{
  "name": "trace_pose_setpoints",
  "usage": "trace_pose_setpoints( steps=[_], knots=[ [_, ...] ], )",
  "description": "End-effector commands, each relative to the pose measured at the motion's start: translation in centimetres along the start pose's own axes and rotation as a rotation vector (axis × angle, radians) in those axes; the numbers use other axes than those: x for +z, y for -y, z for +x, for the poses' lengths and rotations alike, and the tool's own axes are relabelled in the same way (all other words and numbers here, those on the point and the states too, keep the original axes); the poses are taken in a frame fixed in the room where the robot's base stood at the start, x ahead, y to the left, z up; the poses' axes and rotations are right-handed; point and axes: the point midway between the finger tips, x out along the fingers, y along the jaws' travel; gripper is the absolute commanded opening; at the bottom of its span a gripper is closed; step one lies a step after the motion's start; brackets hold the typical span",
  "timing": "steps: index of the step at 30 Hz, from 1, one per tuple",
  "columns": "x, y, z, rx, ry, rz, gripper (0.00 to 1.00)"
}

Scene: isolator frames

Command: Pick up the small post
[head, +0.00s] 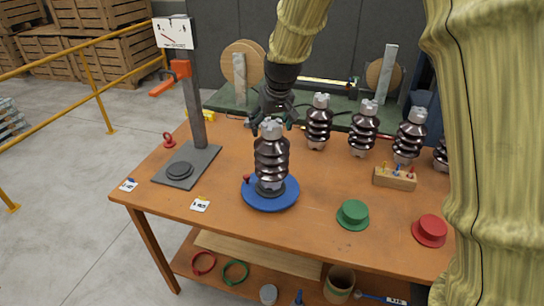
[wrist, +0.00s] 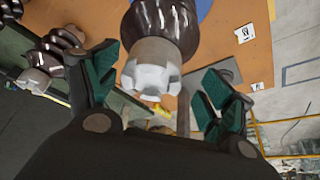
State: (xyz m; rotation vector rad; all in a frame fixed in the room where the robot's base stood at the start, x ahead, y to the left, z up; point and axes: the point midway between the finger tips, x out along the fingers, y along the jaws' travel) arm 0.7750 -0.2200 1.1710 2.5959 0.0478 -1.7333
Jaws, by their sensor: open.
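Several brown ribbed post insulators with pale metal caps are in the head view. One post (head: 271,158) stands upright on a round blue turntable (head: 270,202) at the table's front middle. Others stand behind it: a post (head: 318,122), another (head: 363,129) and another (head: 409,137), with one more partly hidden by my arm. I cannot tell for sure which is the small one. My gripper (head: 274,118) is open and empty, just behind and above the turntable post's cap. In the wrist view the gripper's green-padded fingers (wrist: 160,88) are apart, with this post's cap (wrist: 152,66) showing between them.
A grey stand (head: 194,110) with a base plate is at left. A green hat-shaped piece (head: 353,214), a red one (head: 430,230) and a small wooden block (head: 394,178) lie at right. A green bench (head: 225,101) stands behind. The table's front left is mostly clear.

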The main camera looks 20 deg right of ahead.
Motion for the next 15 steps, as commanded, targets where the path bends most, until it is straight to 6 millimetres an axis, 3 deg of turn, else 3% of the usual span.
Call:
trace_pose_setpoints(
  steps=[15],
  knots=[
    [-1.1, -0.8, 4.2, 0.001, 0.001, 0.001, 0.82]
  ],
)
